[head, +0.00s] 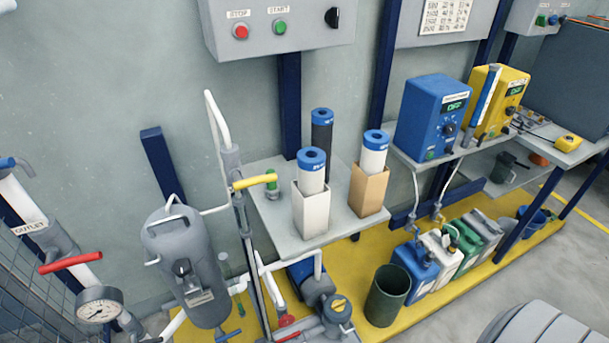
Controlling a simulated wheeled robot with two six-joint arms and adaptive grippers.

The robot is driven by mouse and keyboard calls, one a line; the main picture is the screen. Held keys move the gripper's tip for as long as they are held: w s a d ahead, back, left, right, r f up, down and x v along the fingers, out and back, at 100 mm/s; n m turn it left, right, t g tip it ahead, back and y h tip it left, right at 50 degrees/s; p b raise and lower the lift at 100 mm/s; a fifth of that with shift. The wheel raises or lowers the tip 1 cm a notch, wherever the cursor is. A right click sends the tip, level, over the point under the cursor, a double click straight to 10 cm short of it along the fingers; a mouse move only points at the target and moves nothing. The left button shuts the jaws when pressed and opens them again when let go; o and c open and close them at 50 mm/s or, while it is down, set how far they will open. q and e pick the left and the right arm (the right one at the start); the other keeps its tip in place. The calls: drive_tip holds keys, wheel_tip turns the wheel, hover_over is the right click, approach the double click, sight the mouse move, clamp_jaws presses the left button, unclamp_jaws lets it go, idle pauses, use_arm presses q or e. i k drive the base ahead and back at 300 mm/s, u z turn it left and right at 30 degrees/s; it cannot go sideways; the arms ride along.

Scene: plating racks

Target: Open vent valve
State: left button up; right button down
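No label in view reads vent, so I cannot tell which valve is the vent valve. A yellow lever handle (255,182) sits roughly level on the upright pipe beside the grey filter vessel (188,265). A small green-capped fitting (271,183) stands just right of it. A red lever (70,262) sits on the pipe with the OUTLET label at the left. A red handle (287,320) and a blue T-handle (228,335) are low near the bottom edge. Neither of my grippers is in view.
A pressure gauge (97,311) is at the lower left. Filter cartridges, two in open boxes, stand on a grey shelf (285,230). A dark green bin (387,296) and several jugs stand on the yellow platform (450,285). Blue (433,117) and yellow (497,100) control units are at right.

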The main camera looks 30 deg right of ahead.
sight(239, 184)
drive_tip(key=u, duration=0.9)
drive_tip(key=k, duration=0.6)
drive_tip(key=z, duration=1.5)
drive_tip(key=i, duration=0.5)
drive_tip(key=z, duration=0.05)
